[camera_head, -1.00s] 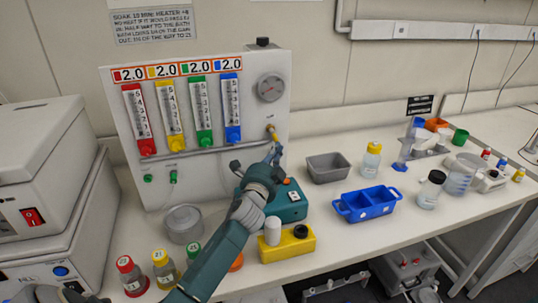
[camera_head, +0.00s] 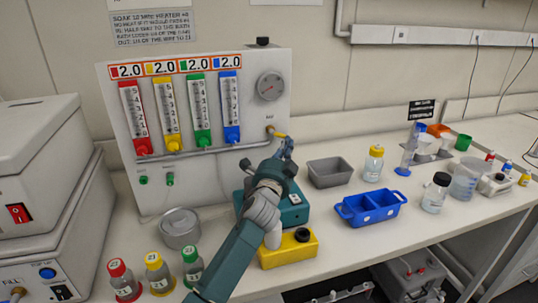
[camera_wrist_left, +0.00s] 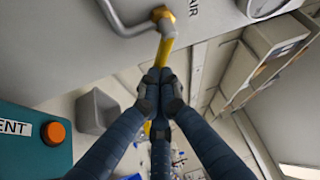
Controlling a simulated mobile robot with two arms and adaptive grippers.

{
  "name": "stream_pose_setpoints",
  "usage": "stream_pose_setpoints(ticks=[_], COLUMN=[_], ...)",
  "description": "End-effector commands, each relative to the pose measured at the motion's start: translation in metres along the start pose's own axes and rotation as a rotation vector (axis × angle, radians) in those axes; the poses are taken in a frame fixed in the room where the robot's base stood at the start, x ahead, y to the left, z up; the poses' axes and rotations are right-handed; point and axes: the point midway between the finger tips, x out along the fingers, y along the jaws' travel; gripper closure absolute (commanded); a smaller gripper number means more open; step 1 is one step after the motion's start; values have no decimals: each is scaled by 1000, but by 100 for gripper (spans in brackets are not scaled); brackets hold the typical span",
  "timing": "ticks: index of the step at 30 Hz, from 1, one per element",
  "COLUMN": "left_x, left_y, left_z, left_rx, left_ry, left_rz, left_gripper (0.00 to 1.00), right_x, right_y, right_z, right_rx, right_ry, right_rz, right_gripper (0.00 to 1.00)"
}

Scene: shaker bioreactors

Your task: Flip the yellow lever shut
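The yellow lever (camera_head: 280,135) is at the brass valve fitting on the lower right of the white gas panel (camera_head: 258,105). In the left wrist view the lever (camera_wrist_left: 164,50) runs down from the fitting to my fingertips, which hide part of it. My left gripper (camera_head: 287,146) is at the lever; its fingertips (camera_wrist_left: 160,90) are close together. They look to be against the lever; I cannot tell whether they clasp it or only press on it. My right gripper is not in view.
A teal box (camera_head: 293,214) and a yellow block (camera_head: 303,249) stand below my left arm. A grey bin (camera_head: 330,172) and a blue tray (camera_head: 371,207) are to the right. Capped bottles (camera_head: 157,272) stand front left. A metal pipe (camera_head: 205,150) crosses the panel left of the valve.

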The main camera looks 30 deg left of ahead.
Motion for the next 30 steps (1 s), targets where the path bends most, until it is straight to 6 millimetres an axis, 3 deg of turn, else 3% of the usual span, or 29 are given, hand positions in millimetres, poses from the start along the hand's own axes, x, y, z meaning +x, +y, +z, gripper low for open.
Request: stream_pose_setpoints(ticks=[7, 15, 30], left_x=[3, 0, -70], left_y=[0, -2, -1], left_z=[-3, -3, -6], left_rx=[-90, -78, -77], left_ry=[-4, -2, 1], left_rz=[-53, -50, -54], left_gripper=[100, 100, 100], right_x=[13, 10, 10], right_y=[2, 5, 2], right_z=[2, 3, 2], right_rx=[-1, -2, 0], right_ry=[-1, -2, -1], right_rz=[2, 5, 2], right_gripper=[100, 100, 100])
